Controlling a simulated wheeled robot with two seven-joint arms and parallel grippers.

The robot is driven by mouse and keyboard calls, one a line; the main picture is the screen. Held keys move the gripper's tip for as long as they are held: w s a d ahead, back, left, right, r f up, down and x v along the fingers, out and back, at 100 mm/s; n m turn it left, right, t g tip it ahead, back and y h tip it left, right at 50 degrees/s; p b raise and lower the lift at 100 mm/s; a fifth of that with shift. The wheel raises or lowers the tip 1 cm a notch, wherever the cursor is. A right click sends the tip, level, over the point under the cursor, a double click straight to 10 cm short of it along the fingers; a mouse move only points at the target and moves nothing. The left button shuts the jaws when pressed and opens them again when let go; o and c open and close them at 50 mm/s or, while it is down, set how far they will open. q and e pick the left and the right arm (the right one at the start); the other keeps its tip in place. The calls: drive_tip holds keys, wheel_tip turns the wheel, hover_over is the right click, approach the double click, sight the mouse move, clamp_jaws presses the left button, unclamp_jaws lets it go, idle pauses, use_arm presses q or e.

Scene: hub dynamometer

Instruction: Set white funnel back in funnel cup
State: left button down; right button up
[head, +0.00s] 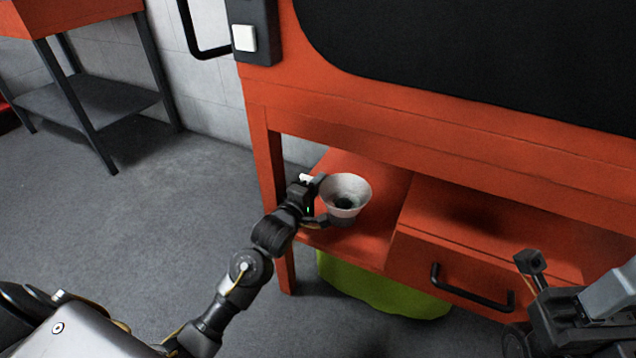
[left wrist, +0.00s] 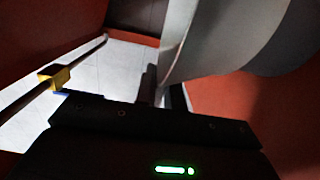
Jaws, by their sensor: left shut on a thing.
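The white funnel (head: 357,187) is upright, wide mouth up, over the red shelf inside the orange bench. My left gripper (head: 322,203) is shut on its left side. In the left wrist view the funnel (left wrist: 200,40) fills the upper middle, close to the camera. A dark shape shows under the funnel; I cannot tell whether it is the funnel cup or a gripper finger. Whether the funnel is seated or held above is not clear. My right gripper (head: 524,303) is at the lower right, its fingers apart and empty.
The orange bench's front beam (head: 420,130) runs above the shelf (head: 384,170). A drawer with a black handle (head: 470,290) is right of it. A lime-green bin (head: 375,288) stands underneath. A second orange table (head: 85,95) is at the far left. The floor between is clear.

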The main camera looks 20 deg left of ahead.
use_arm(q)
drive_tip(key=c, duration=1.5)
unclamp_jaws()
drive_tip(key=shift+f, duration=0.1)
